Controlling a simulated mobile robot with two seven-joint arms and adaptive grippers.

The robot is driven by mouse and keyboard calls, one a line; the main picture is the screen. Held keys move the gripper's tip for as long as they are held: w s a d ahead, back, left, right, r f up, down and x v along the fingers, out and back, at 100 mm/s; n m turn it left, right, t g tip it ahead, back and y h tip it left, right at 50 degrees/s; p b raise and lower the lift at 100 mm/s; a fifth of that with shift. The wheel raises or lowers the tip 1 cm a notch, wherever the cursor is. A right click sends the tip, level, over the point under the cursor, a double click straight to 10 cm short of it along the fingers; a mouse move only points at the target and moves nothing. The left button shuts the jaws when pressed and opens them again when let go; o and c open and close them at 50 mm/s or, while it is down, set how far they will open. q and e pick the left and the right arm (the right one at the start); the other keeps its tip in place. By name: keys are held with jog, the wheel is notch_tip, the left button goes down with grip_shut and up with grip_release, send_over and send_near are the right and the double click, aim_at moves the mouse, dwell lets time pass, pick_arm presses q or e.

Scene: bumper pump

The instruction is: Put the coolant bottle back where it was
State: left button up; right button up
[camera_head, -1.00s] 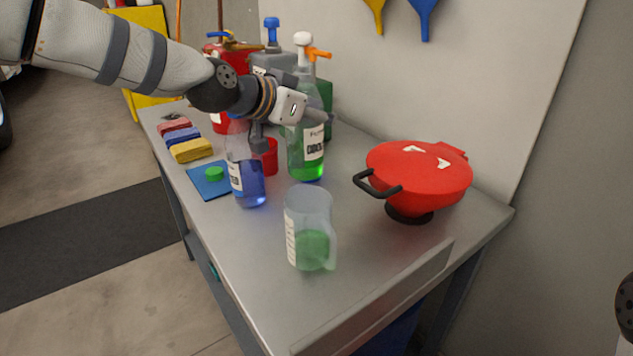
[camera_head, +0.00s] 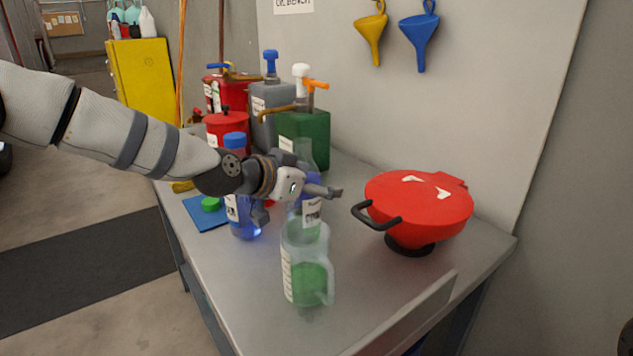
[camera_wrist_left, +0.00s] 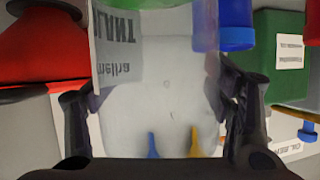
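The coolant bottle (camera_head: 312,216) is clear, with a white label and green liquid. It looks about upright in my left gripper (camera_head: 312,192), near the middle of the bench; its lower part is behind the clear jug, so I cannot tell whether it touches the bench. In the left wrist view, the bottle (camera_wrist_left: 160,90) fills the space between the two fingers, its label partly readable as "LANT". The jug (camera_head: 307,275) holds green liquid and stands in front of it. A green cap (camera_head: 211,204) lies on a blue cloth (camera_head: 206,216) at the left. My right gripper is not in view.
A blue-liquid bottle (camera_head: 242,217) stands just left of my gripper. A green canister (camera_head: 307,130), a grey canister (camera_head: 271,103) and red containers (camera_head: 227,128) stand behind.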

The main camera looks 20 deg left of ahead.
pick_arm(q)
jog(key=shift+r, duration=0.3)
jog(key=p+v, duration=0.3)
jog(key=v, duration=0.9)
jog(key=shift+f, duration=0.2)
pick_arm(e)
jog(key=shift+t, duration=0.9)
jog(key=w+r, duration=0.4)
